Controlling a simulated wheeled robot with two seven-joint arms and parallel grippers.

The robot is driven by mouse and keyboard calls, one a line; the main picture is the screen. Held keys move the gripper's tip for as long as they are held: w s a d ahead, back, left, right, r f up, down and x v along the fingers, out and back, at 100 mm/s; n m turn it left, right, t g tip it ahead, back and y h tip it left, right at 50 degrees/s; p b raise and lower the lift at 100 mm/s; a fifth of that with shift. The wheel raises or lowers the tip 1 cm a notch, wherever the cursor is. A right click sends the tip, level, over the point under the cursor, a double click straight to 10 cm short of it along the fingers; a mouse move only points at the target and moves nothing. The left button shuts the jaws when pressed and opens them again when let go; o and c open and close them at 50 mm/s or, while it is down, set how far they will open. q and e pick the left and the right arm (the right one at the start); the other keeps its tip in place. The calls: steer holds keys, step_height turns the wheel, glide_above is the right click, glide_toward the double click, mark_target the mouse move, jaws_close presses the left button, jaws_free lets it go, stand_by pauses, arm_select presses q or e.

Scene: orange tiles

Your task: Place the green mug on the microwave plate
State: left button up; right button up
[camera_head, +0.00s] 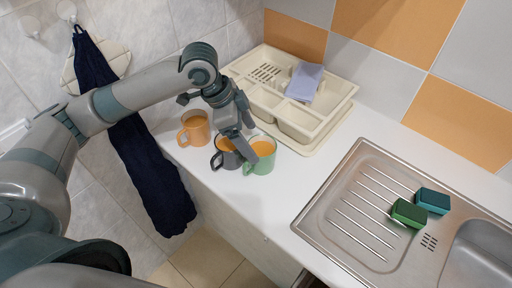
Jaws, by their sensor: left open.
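The green mug (262,158) stands upright on the white counter, with its handle toward the lower left and an orange-looking inside. My left gripper (246,142) is open and points down at the mug's left rim, over the gap between it and a dark grey mug (225,161). One finger overlaps the green mug's rim in the picture; I cannot tell whether it touches. My right gripper is out of view. No microwave or microwave plate shows.
An orange mug (193,129) stands left of the grey one. A cream dish rack (335,115) with a lilac cloth (304,82) is behind. A steel sink (340,215) with two sponges (409,213) is at right. A dark towel (150,165) hangs at left.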

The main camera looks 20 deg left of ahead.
arm_select(q)
steer(key=v, duration=0.4)
stand_by(0.3)
